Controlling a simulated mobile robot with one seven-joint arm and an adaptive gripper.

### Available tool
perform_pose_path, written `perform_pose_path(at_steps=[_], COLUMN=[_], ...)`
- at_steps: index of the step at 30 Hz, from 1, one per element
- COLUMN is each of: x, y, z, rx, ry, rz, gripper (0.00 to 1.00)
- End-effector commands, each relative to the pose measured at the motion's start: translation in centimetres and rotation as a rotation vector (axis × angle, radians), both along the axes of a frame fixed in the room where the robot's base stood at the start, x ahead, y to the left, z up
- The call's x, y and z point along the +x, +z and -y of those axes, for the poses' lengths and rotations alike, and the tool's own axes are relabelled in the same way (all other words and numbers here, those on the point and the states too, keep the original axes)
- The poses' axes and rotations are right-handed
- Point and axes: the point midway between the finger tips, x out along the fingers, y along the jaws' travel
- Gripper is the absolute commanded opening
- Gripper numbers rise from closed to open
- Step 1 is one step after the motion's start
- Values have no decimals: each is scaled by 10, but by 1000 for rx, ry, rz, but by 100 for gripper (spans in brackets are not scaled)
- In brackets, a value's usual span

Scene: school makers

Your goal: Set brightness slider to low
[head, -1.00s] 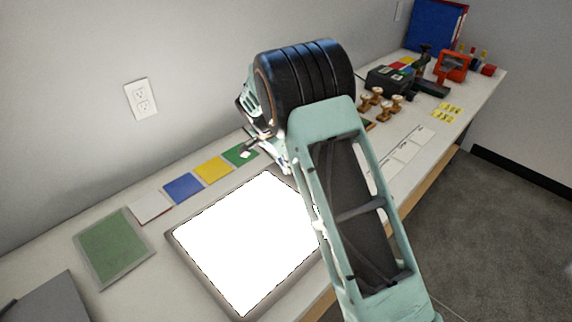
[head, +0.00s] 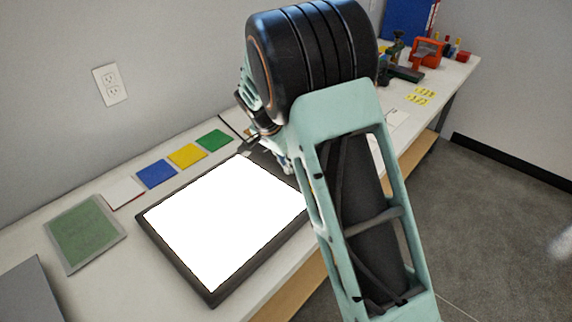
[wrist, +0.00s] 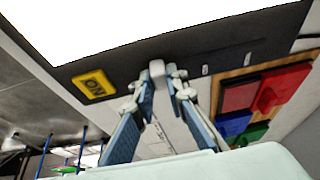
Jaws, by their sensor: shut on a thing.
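The light panel, bright white in a dark frame (head: 211,292), lies on the bench. In the wrist view its dark frame edge (wrist: 125,63) carries a yellow ON button (wrist: 94,86), short pale tick marks and a small pale slider knob (wrist: 157,69). My gripper (wrist: 166,84) is at this edge, with its fingertips close together and shut on the slider knob. The knob sits between the ON button and the tick marks. In the head view my gripper (head: 268,142) is at the panel's far right corner, largely hidden by my arm.
Coloured squares, among them a green one (head: 214,140) and a blue one (head: 157,174), lie along the wall behind the panel. A green framed board (head: 84,234) lies at left. In the wrist view, red blocks (wrist: 286,86) lie on a wooden tray right of my gripper.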

Motion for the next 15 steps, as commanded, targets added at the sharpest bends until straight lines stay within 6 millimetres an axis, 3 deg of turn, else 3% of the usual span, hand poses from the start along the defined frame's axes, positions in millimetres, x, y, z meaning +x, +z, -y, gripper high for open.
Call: perform_pose_path(at_steps=[7, 8, 9, 12, 15], x=[-4, -4, -4, -4, -3], y=[-2, -2, -2, -2, -2], z=[5, 5, 5, 5, 4], rx=[-9, -9, -10, -9, -8], ry=[-6, -6, -7, -6, -5], rz=[-13, -13, -14, -13, -11], gripper=[0, 15, 19, 30, 30])
